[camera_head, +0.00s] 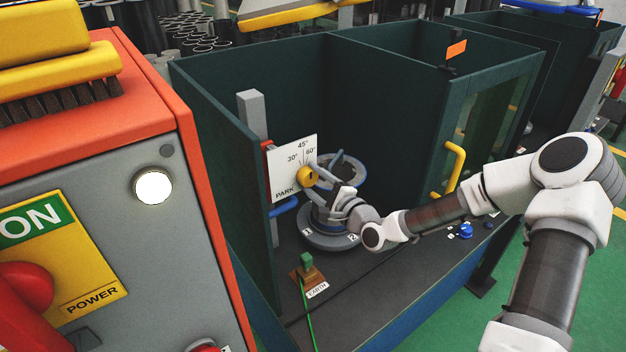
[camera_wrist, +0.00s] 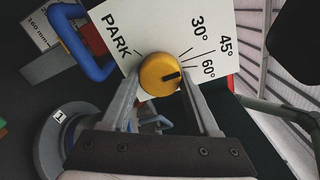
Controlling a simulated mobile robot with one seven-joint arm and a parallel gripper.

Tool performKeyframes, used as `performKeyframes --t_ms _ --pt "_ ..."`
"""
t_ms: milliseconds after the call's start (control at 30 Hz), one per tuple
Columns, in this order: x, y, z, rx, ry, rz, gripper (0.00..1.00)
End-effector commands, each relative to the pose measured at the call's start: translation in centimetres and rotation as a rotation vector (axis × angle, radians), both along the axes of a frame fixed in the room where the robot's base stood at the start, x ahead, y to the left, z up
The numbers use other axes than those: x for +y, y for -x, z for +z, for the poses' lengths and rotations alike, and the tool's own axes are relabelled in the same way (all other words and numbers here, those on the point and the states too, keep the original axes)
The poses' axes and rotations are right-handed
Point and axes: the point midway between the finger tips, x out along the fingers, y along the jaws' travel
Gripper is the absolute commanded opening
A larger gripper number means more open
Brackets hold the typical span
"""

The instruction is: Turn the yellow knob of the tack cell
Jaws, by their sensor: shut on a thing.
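The yellow knob (camera_head: 307,176) sits on a white dial plate (camera_head: 284,164) marked PARK, 30°, 45° and 60°, inside the dark green cell. In the wrist view the knob (camera_wrist: 157,72) is seen head-on, with a black pointer mark directed right, toward the 60° side and away from PARK. My gripper (camera_head: 318,180) reaches it from the right. In the wrist view the two fingers of my gripper (camera_wrist: 160,84) stand on either side of the knob and are shut on it. The dial plate (camera_wrist: 222,42) is partly covered by the fingers.
A grey post (camera_head: 252,115) and blue handle (camera_head: 284,207) stand beside the dial. A round grey turntable (camera_head: 318,241) lies below my gripper. The cell's door with yellow handle (camera_head: 455,166) is right, above my forearm.

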Motion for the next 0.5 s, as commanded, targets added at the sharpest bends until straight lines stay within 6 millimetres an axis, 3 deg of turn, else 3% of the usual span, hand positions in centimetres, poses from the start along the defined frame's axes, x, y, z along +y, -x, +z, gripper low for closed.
performKeyframes --t_ms 233,267,400,500 --pt "0.04 0.04 -0.05 0.002 0.000 0.002 0.00" --pt "0.04 0.04 -0.05 0.002 0.000 0.002 0.67" --pt "0.03 0.03 -0.04 0.001 0.000 0.000 0.92" --pt "0.03 0.03 -0.04 0.001 0.000 0.000 0.92"
